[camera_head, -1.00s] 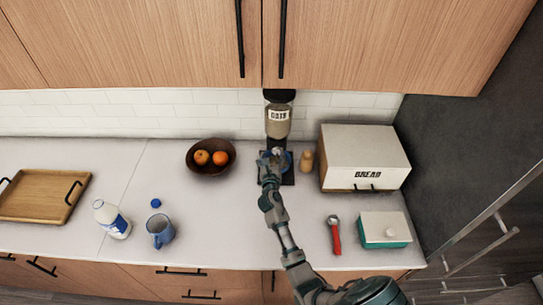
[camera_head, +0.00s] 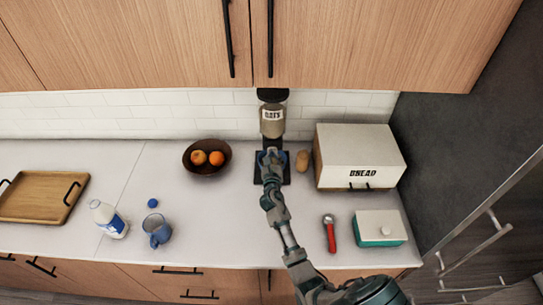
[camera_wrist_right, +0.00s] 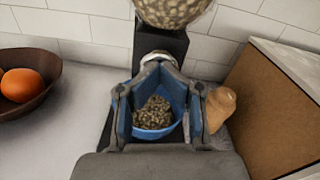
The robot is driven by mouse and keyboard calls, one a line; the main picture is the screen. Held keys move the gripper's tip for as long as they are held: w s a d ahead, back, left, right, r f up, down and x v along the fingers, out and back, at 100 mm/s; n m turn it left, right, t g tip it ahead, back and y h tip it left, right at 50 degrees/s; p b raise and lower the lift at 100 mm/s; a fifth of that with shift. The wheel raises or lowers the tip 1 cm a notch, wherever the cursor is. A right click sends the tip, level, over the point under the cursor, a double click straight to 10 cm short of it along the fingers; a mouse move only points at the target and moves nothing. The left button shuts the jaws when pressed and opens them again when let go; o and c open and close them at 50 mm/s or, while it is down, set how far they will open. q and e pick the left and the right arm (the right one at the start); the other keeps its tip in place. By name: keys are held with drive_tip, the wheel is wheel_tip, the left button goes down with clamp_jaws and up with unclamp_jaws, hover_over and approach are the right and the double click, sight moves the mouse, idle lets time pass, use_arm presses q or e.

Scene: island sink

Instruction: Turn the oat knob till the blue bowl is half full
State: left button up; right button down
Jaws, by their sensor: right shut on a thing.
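The oat dispenser (camera_head: 272,122), labelled OATS, stands against the tiled back wall. Its silver knob (camera_wrist_right: 157,57) shows below the clear oat container (camera_wrist_right: 172,10) in the right wrist view. My right gripper (camera_wrist_right: 158,66) is shut on this knob, with a finger at each side. In the head view the right gripper (camera_head: 271,158) covers the knob and most of the bowl. The blue bowl (camera_wrist_right: 152,133) sits on the dispenser's dark base under the gripper. Oats (camera_wrist_right: 153,111) lie heaped in it; the fingers hide its sides, so its exact level is unclear. My left gripper is out of view.
A wooden shaker (camera_head: 302,160) and a bread box (camera_head: 352,172) stand close to the right. A fruit bowl (camera_head: 193,165) is to the left. A red-handled tool (camera_head: 330,236) and a teal box (camera_head: 380,240) lie nearer the front. Cabinets hang above.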

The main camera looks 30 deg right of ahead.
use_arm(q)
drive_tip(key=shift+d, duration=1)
use_arm(e)
drive_tip(key=shift+w+d+r, duration=0.15)
drive_tip(key=shift+d+r, duration=0.05)
drive_tip(key=shift+r, duration=0.1)
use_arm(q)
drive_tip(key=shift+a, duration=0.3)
use_arm(e)
drive_tip(key=shift+m, duration=0.7)
drive_tip(key=shift+a+m, duration=0.15)
drive_tip(key=shift+m, duration=2.25)
